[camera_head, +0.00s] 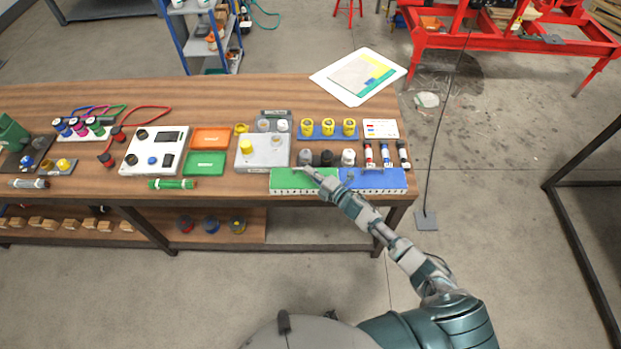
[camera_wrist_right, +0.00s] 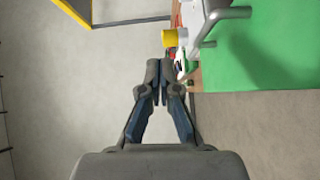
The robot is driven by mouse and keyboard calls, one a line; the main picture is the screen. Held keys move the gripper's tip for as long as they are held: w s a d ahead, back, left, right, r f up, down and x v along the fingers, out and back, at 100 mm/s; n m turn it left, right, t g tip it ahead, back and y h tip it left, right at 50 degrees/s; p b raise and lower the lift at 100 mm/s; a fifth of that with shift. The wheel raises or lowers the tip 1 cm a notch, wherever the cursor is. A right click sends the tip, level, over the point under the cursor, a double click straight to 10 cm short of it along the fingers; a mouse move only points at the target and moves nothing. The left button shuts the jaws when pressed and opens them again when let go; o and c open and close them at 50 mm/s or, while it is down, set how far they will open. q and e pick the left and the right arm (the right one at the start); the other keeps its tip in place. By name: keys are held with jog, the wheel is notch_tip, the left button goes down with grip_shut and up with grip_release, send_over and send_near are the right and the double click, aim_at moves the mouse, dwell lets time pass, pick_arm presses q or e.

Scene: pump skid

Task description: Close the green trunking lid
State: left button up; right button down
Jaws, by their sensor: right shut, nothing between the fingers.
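The green trunking lid (camera_head: 290,179) is at the front edge of the bench, beside a blue lid (camera_head: 372,179). It looks flat from above in the head view, but I cannot tell whether it is fully down. My right gripper (camera_head: 310,172) is over the green lid's upper right part and hides some of it. In the right wrist view, the right gripper (camera_wrist_right: 160,64) is shut and empty. A large green surface (camera_wrist_right: 275,50) and a grey bar handle (camera_wrist_right: 228,14) lie to its right, apart from the fingertips. My left gripper is not in view.
Behind the lids stand small knobs (camera_head: 327,157) and red and black cylinders (camera_head: 385,153). A grey box with a yellow knob (camera_head: 262,153) is left of them. An orange box (camera_head: 211,138) and a green box (camera_head: 205,163) lie further left. Open floor is right of the bench.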

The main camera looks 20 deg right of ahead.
aim_at(304, 176)
jog(key=shift+w+r+m+g, duration=0.15)
jog(key=shift+w+m+g, duration=0.15)
jog(key=shift+w, duration=0.2)
jog(key=shift+w+a+f+h, duration=0.15)
jog(key=shift+w+f+h, duration=0.05)
jog(key=shift+w+h, duration=0.1)
jog(key=shift+w+f, duration=0.35)
jog(key=shift+w, duration=0.25)
jog(key=shift+w+f+b, duration=0.35)
jog(key=shift+w+b, duration=0.1)
jog(key=shift+b, duration=0.3)
jog(key=shift+w+d+f+b, duration=0.55)
jog(key=shift+w+d+b, duration=0.05)
jog(key=shift+d+b, duration=0.1)
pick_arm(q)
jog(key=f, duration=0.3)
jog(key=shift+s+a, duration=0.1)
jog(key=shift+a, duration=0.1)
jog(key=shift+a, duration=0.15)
pick_arm(e)
jog(key=shift+w+a, duration=0.1)
jog(key=shift+a, duration=0.15)
jog(key=shift+d+r, duration=0.1)
